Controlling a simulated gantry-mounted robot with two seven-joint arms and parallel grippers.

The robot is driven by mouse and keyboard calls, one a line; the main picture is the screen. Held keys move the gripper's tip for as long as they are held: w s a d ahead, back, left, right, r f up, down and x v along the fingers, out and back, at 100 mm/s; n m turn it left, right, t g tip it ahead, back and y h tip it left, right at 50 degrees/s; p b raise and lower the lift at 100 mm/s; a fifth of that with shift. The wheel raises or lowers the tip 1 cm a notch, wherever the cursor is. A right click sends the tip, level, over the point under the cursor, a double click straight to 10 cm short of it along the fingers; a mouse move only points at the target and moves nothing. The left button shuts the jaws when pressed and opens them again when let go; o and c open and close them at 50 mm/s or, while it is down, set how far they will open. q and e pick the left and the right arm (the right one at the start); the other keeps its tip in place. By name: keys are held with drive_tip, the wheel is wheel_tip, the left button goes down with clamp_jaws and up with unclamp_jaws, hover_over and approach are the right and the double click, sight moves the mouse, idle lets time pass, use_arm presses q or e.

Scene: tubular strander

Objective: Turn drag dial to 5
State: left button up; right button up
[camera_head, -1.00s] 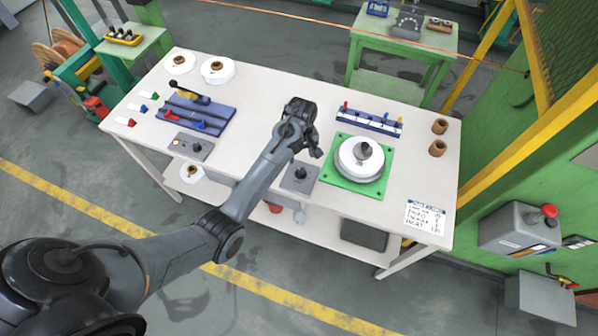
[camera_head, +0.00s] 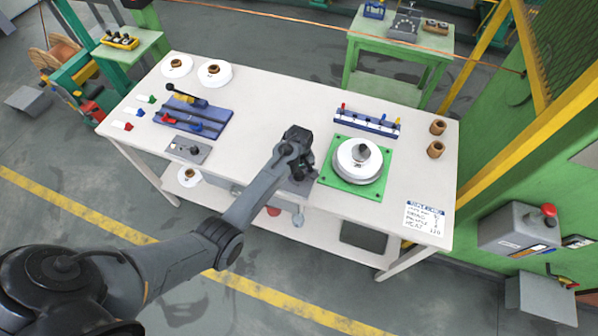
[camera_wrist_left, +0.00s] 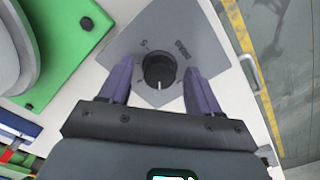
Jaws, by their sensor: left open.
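The drag dial (camera_wrist_left: 159,70) is a round black knob on a grey plate (camera_wrist_left: 150,28) at the table's front edge. In the wrist view its white pointer line faces the bottom of the picture, toward my palm. A "DRAG" label is to the right of the knob, and a small mark resembling a 5 is at its upper left. My left gripper (camera_wrist_left: 160,84) is open, with one purple finger on each side of the knob. Whether they touch it I cannot tell. In the head view my left gripper (camera_head: 298,160) covers the knob and most of the plate. My right gripper is out of view.
A green base with a white spool (camera_head: 358,160) stands just right of my left gripper. A blue rack (camera_head: 367,123) is behind it. A printed card (camera_head: 425,218) lies at the right. The table's middle is clear.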

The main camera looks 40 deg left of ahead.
use_arm(q)
drive_tip(key=shift+c, duration=0.3)
drive_tip(key=c, duration=1)
